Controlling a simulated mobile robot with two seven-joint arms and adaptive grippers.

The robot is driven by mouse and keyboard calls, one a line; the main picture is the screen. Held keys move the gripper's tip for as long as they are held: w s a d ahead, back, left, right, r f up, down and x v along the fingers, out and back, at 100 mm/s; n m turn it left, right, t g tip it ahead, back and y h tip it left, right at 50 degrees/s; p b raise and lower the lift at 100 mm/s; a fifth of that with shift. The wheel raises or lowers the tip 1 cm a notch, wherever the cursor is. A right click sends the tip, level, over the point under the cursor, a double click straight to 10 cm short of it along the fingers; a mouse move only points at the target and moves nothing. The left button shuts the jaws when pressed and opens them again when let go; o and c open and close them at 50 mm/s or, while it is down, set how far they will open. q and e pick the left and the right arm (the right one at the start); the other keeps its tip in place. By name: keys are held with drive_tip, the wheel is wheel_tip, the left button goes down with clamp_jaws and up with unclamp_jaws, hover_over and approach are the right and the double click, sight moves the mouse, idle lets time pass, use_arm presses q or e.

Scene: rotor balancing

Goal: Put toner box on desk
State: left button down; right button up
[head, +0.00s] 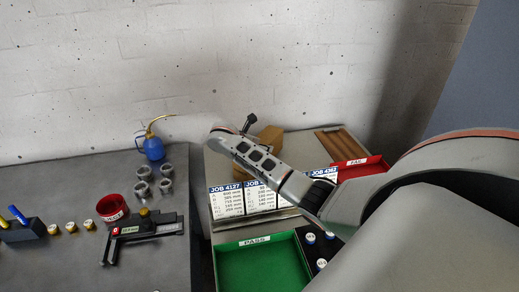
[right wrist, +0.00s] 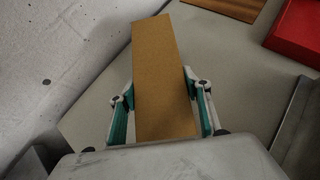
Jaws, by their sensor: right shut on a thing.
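A brown cardboard box (head: 270,138), which I take to be the toner box, is at the back of the right-hand desk (head: 222,170), near the wall. My right gripper (right wrist: 160,98) is shut on it, with a finger on each side; the box also fills the middle of the right wrist view (right wrist: 162,62). In the head view my right arm partly hides the box. I cannot tell whether the box touches the desk top. My left gripper is in neither view.
A green PASS tray (head: 262,268), job cards (head: 226,201), a red FAIL tray (head: 362,168) and a brown wooden board (head: 341,144) are on the right-hand desk. The dark left table (head: 60,180) holds a blue oil can (head: 153,147), metal rings and a gauge.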

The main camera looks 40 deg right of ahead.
drive_tip(key=shift+f, duration=0.7)
drive_tip(key=shift+f, duration=0.1)
drive_tip(key=o, duration=1.6)
drive_tip(key=shift+o, duration=0.2)
drive_tip(key=v, duration=1.2)
drive_tip(key=shift+s, duration=0.1)
